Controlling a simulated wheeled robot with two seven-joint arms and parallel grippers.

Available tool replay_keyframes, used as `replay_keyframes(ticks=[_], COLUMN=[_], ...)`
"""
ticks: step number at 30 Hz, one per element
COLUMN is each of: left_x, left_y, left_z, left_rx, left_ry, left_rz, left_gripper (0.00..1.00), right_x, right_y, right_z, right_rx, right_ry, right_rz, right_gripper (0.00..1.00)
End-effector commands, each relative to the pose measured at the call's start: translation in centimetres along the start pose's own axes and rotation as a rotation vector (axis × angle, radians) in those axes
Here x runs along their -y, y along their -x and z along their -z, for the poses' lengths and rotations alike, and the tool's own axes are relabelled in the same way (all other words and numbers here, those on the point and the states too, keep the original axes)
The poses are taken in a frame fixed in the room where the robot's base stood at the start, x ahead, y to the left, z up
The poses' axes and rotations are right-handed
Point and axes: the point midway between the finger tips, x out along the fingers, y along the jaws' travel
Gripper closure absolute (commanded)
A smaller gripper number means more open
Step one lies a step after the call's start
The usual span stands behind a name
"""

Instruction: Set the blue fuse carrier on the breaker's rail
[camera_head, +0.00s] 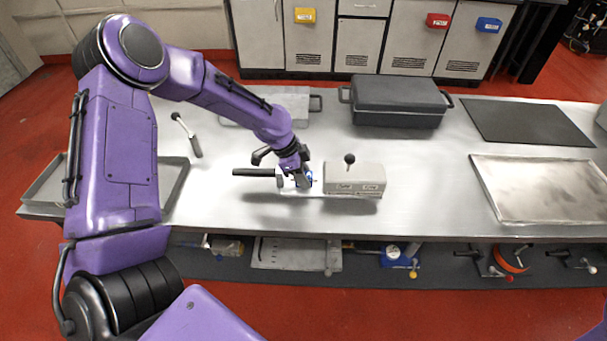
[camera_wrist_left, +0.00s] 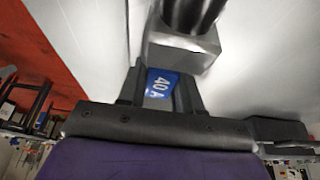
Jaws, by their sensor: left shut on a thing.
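The breaker (camera_head: 354,180) is a light grey box with a black knob on top, on the near middle of the steel table. A black handle (camera_head: 255,172) on a small grey block lies to its left. My left gripper (camera_head: 303,180) is between them, low over the pale strip beside the breaker. It is shut on the blue fuse carrier (camera_head: 309,175), mostly hidden by the fingers. In the left wrist view the carrier (camera_wrist_left: 159,86) shows a "40 A" label between the fingers, close to a grey block (camera_wrist_left: 180,49) with a black cylinder. I cannot tell whether the carrier touches the rail.
A dark lidded case (camera_head: 398,103) and a grey flat box (camera_head: 285,104) stand behind. A black mat (camera_head: 525,122) and a metal tray (camera_head: 545,214) lie to the right. Coloured bins hang on the cabinets.

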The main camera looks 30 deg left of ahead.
Motion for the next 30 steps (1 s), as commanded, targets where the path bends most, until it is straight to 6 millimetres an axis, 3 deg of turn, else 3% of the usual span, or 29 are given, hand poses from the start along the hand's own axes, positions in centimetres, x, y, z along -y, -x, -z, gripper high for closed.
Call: replay_keyframes(ticks=[1,3,14,24,30], left_x=[0.0,0.0,0.0,0.1,0.0], left_y=[0.0,0.0,0.6,8.2,10.4], left_z=[0.0,0.0,0.1,0.1,0.0], left_rx=[-0.001,0.000,-0.001,-0.003,-0.001], left_ry=[0.000,0.000,-0.001,-0.002,-0.001], left_rz=[0.001,0.001,0.001,0.005,0.001], left_gripper=[0.59,0.37,0.36,0.36,0.36], right_x=[0.0,0.0,0.0,0.0,0.0], right_y=[0.0,0.0,-0.1,-0.4,-0.4], right_z=[0.0,0.0,0.0,-0.2,-0.2], right_rx=[0.000,0.000,0.000,0.000,0.000], right_ry=[0.000,0.000,0.000,0.000,0.000], right_rz=[0.000,0.000,0.000,0.000,0.000], right_gripper=[0.44,0.44,0.44,0.44,0.44])
